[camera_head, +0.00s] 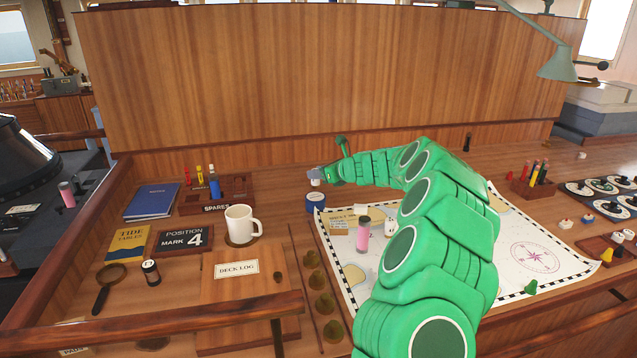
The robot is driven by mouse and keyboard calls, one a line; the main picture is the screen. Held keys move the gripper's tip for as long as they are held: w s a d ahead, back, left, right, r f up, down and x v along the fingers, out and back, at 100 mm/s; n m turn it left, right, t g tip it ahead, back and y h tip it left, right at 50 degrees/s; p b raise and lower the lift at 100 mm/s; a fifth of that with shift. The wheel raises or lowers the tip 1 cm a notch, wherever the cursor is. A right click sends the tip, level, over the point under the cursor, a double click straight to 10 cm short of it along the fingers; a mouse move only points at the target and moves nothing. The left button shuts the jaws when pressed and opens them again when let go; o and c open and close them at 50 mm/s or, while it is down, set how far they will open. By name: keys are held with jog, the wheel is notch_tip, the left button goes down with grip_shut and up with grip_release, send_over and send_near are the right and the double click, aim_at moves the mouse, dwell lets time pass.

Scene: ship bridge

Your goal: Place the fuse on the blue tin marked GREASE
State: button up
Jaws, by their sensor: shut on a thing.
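My gripper (315,173) is at the end of my green arm, near the middle of the desk. It is shut on a small whitish piece, the fuse (316,182), mostly hidden by the fingers. The blue tin (317,204) is a short round tin on the desk, just left of the chart's upper left corner. The fuse is over the tin in the picture. I cannot tell whether they touch, and the lettering on the tin is too small to read.
A white mug (240,224) stands left of the tin, with a SPARES rack (216,208) behind it. A pink cylinder (363,235) stands on the chart (527,250). A wooden panel (330,75) rises behind the desk. My arm hides part of the chart.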

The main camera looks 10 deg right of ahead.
aim_at(319, 181)
jog(key=shift+w+f, duration=0.25)
jog(key=shift+f, duration=1.55)
jog(key=o, duration=1)
jog(key=shift+f, duration=0.15)
jog(key=shift+o, duration=0.2)
jog(key=v, duration=1.2)
